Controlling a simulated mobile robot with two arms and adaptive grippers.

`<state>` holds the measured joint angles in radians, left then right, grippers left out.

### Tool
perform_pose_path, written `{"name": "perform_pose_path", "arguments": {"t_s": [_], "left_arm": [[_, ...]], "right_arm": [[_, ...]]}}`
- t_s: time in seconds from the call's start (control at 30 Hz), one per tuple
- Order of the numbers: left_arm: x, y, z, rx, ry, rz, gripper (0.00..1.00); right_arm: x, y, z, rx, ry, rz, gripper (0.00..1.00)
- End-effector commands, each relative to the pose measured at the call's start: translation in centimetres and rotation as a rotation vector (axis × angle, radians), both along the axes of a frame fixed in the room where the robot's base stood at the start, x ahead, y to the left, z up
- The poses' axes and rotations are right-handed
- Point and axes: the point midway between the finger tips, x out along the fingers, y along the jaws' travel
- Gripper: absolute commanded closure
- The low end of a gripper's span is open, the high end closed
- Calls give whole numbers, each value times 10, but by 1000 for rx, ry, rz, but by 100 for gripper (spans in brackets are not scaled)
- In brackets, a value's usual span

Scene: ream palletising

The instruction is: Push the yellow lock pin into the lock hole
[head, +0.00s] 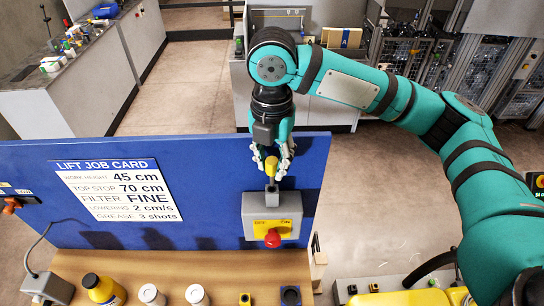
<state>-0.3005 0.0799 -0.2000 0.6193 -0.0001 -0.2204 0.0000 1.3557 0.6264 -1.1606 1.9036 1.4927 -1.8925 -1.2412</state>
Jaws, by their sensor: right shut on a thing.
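A yellow pin-like piece (271,165) stands upright between the fingers of my right gripper (279,166). The gripper reaches down from above and is shut on it. Below it is a grey stem (272,196) above a grey switch box (252,207). The box has a yellow OFF/ON plate (288,228) and a red knob (272,238), and is on the right part of the blue panel. I cannot make out the lock hole, nor how deep the yellow piece sits. My left gripper is not in view.
The blue panel (218,165) carries a white job card (120,190). On the wooden bench (130,264) below are a yellow bottle (103,289), white-lidded jars (152,294) and small black parts (290,296). A grey box with a cable (48,288) is at the left.

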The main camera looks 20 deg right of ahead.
Motion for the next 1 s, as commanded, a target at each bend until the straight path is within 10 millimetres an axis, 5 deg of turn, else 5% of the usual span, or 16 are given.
{"name": "perform_pose_path", "arguments": {"t_s": [1.0], "left_arm": [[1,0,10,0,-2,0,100]], "right_arm": [[0,0,0,1,-1,0,100]]}}
